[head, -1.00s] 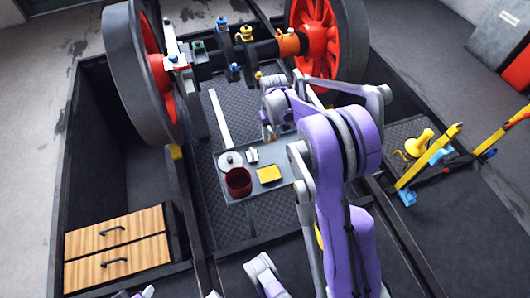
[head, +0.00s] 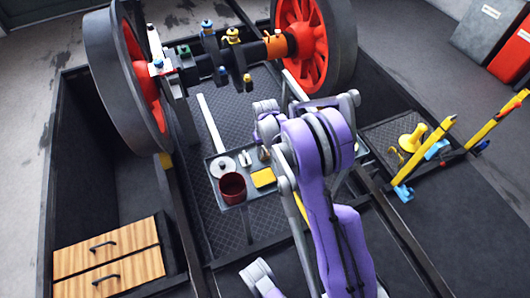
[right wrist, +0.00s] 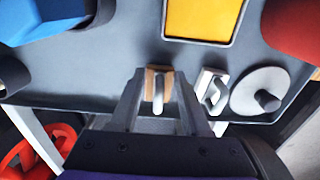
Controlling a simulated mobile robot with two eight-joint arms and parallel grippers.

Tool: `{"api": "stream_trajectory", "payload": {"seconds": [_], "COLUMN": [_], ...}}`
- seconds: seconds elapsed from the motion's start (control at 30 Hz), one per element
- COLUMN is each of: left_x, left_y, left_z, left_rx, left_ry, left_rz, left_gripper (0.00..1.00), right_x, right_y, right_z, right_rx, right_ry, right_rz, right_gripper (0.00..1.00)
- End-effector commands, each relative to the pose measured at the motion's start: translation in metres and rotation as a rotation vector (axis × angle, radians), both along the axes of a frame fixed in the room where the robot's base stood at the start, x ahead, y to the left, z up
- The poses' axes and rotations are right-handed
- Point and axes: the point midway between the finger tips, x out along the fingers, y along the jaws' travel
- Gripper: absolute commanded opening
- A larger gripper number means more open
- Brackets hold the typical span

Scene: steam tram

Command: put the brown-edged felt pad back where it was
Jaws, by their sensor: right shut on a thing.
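In the right wrist view my right gripper (right wrist: 157,105) is shut on the grey handle of the brown-edged felt pad (right wrist: 150,76). The pad is between the fingertips, over the near edge of the grey tray (right wrist: 110,75); I cannot tell whether it touches the tray. In the head view the gripper (head: 264,152) is low at the tray, partly hidden by my purple arm. Beside the pad is a second, pale-edged pad with a handle (right wrist: 213,90), which also shows in the head view (head: 245,158).
On the tray are a round grey lid (right wrist: 250,92), a dark red cup (head: 232,186) and a yellow square (head: 263,177). A blue object (right wrist: 45,20) shows at the wrist view's upper left. A red-wheeled axle (head: 245,50) stands behind; wooden drawers (head: 108,258) are at left.

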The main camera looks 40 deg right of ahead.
Motion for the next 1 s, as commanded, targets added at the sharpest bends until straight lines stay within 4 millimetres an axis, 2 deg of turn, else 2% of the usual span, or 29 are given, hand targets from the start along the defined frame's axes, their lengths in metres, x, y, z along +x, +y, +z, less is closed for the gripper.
{"api": "stream_trajectory", "payload": {"seconds": [0.2, 0.23, 0.4, 0.77, 0.87, 1.0], "left_x": [0.0, 0.0, 0.0, 0.0, -0.001, -0.002], "left_y": [0.0, 0.0, 0.0, 0.0, 0.0, 0.0], "left_z": [-0.003, -0.003, -0.002, 0.002, 0.006, 0.015], "left_rx": [0.0, 0.0, 0.0, 0.0, 0.0, 0.0], "left_ry": [0.001, 0.001, 0.001, -0.001, -0.001, -0.004], "left_rz": [0.0, 0.0, 0.0, 0.0, 0.0, 0.0], "left_gripper": [0.5, 0.5, 0.5, 0.5, 0.5, 0.5], "right_x": [0.0, 0.0, 0.0, 0.0, 0.0, -0.001], "right_y": [0.0, 0.0, 0.0, 0.0, 0.0, 0.0], "right_z": [-0.004, -0.004, -0.003, 0.003, 0.016, 0.047], "right_rx": [0.0, 0.0, 0.0, 0.0, 0.0, 0.0], "right_ry": [0.0, 0.0, 0.0, 0.0, 0.0, -0.001], "right_rz": [0.0, 0.0, 0.0, 0.0, 0.0, -0.001], "right_gripper": [0.0, 0.48, 0.77, 0.77, 0.77, 0.77]}}
